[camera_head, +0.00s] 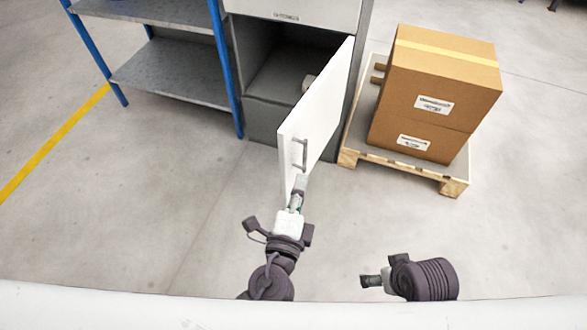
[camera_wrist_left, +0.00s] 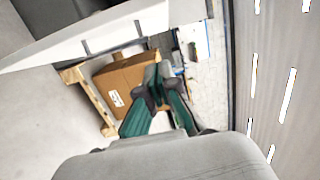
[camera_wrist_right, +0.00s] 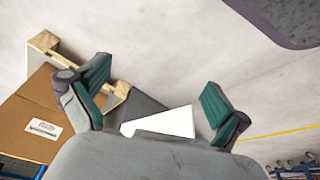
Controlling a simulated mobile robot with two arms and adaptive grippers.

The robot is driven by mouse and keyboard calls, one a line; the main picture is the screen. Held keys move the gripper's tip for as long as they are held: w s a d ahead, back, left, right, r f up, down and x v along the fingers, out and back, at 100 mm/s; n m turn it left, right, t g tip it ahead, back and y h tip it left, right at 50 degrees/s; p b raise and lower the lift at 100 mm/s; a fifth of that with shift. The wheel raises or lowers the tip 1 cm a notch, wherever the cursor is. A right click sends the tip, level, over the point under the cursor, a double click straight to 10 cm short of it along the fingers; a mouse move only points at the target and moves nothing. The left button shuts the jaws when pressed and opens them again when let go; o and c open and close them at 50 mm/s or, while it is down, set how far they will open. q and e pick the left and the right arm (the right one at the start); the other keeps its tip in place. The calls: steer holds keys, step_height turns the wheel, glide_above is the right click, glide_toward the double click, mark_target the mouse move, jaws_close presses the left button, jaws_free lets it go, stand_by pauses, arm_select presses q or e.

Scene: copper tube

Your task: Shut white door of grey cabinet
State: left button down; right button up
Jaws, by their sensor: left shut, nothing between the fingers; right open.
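The white door (camera_head: 318,118) of the grey cabinet (camera_head: 262,115) stands wide open toward me, with a grey handle (camera_head: 300,154) near its free edge. My left gripper (camera_head: 300,186) is shut and empty at the lower free edge of the door, below the handle. Whether it touches the door I cannot tell. In the left wrist view the closed fingers (camera_wrist_left: 160,92) show with the door (camera_wrist_left: 90,35) beyond them. My right gripper (camera_head: 366,281) is low at the right, away from the door; its fingers (camera_wrist_right: 155,95) are apart and empty in the right wrist view.
A wooden pallet (camera_head: 452,186) with cardboard boxes (camera_head: 437,90) stands right of the cabinet, close to the door's hinge side. A blue-posted metal shelf (camera_head: 170,75) stands left of it. The floor (camera_head: 130,215) in front of the shelf is clear.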

arm_select(q)
steer(key=p, duration=0.1)
glide_above(293, 144)
steer(key=s+d, duration=0.4)
steer(key=s, duration=0.1)
steer(key=a, duration=0.2)
steer(key=w+a, duration=0.1)
steer(key=shift+w+a+p, duration=0.1)
steer(key=shift+a+p, duration=0.25)
arm_select(e)
step_height(293, 144, down, 6)
steer(key=shift+w, duration=0.25)
steer(key=shift+a, duration=0.1)
